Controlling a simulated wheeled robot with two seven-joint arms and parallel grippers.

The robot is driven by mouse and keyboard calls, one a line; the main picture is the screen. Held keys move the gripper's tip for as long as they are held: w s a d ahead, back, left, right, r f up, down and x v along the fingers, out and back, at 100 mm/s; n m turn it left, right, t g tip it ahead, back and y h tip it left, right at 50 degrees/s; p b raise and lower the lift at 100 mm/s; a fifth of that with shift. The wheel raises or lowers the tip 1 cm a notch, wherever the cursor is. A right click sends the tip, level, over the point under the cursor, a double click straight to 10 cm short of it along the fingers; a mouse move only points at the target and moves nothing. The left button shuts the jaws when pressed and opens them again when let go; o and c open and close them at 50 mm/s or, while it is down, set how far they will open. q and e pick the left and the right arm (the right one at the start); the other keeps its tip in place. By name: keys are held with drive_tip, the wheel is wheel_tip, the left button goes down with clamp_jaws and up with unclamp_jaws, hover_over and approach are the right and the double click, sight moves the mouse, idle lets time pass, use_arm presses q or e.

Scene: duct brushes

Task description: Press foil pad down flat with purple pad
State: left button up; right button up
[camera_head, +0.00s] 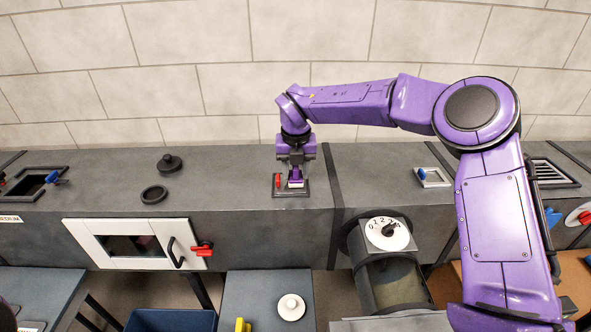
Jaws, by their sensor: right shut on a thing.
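My right gripper (296,163) reaches down from the purple arm over a small dark-framed port on top of the grey duct. It is shut on the purple pad (296,173), which is small and partly hidden between the fingers. A small pale, silvery patch, seemingly the foil pad (296,185), shows right under the purple pad inside the dark frame (305,192). The two look very close or touching; I cannot tell which, nor whether the foil lies flat. My left gripper is not in view.
A red lever (277,181) stands at the port's left edge. A black ring (154,194) and a knobbed black cap (169,163) lie left on the duct. A white-framed door (88,241) is in the duct front; a numbered dial (387,233) is right. Clear duct top lies left of the port.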

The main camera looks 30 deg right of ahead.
drive_tip(key=shift+r+p, duration=2.55)
drive_tip(key=shift+r, duration=0.95)
drive_tip(key=shift+f, duration=0.1)
